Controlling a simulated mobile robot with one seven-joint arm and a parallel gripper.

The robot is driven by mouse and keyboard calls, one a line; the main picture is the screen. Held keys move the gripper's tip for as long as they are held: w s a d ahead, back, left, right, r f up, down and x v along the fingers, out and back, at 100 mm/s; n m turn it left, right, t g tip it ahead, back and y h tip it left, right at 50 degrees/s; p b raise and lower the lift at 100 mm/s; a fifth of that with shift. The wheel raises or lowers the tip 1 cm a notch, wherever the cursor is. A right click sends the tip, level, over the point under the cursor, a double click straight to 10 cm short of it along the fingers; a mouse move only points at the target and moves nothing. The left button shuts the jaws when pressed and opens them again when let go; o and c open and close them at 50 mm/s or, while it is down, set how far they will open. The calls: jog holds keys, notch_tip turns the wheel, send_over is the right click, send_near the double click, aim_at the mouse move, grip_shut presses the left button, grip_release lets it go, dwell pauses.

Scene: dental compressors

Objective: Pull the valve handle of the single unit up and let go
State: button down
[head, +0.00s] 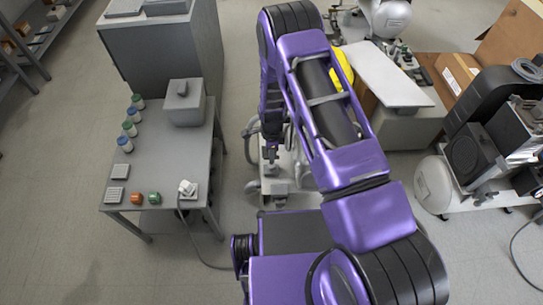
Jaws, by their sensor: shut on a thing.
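The single unit (275,187), a pale grey compressor on the floor, stands in the middle of the head view, partly hidden behind my purple arm. My gripper (270,157) points down at the unit's near left part, below my arm's wrist. It is shut on the valve handle, which is too small and too covered by the fingers to make out clearly. I cannot tell the handle's angle from this view.
A grey table (165,165) with bottles, a grey box (185,103) and small parts stands to the left. On the right are a white tank (433,185), a black-cased unit (470,150) and a cardboard box (457,73). Floor shows between the table and the single unit.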

jog(key=c, duration=0.9)
grip_release()
jog(key=shift+r, duration=0.1)
jog(key=shift+o, duration=0.2)
notch_tip(320, 180, up, 17)
jog(key=p, duration=0.2)
jog(key=shift+r+p, duration=0.2)
jog(key=shift+p, duration=0.1)
